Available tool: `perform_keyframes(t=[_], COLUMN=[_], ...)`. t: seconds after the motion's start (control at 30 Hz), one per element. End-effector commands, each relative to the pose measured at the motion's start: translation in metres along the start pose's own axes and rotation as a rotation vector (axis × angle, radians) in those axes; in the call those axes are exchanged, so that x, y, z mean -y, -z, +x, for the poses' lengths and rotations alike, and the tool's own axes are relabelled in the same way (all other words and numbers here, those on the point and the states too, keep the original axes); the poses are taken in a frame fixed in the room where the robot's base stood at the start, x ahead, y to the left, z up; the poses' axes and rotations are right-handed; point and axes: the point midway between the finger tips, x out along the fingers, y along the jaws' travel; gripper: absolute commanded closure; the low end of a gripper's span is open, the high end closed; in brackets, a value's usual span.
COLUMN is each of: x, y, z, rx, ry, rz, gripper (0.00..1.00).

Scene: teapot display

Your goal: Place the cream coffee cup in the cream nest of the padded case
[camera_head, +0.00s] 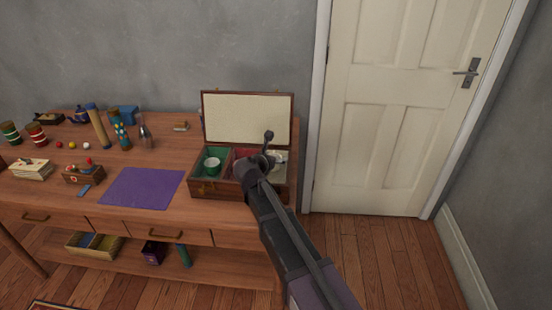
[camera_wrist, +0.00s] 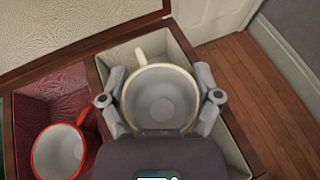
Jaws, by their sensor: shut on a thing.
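The cream coffee cup (camera_wrist: 160,98) is upright between the fingers of my gripper (camera_wrist: 160,100) in the wrist view, with its handle pointing toward the top. My gripper is shut on the cup, one finger on each side. The cup is at or inside the cream nest (camera_wrist: 187,51) of the padded case (camera_head: 242,198); its base is hidden, so I cannot tell whether it touches the padding. In the head view my gripper (camera_head: 266,160) is over the right end of the case and covers most of the cup.
A red cup (camera_wrist: 60,150) sits in the red nest beside the cream one. A green cup (camera_head: 212,165) sits in the green nest at left. The case lid (camera_head: 248,118) stands open behind. A purple mat (camera_head: 143,188) and several toys lie on the table to the left.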

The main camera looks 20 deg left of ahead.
Motion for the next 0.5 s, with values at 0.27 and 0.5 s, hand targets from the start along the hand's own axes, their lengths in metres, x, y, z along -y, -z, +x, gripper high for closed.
perform_keyframes(t=[0.27,0.5], x=[-0.0003,-0.0005], y=[0.007,0.0113], z=[0.0026,0.0043], rx=[0.0,0.0], ry=[0.0,-0.001], rz=[0.0,0.0], gripper=[0.67,0.67])
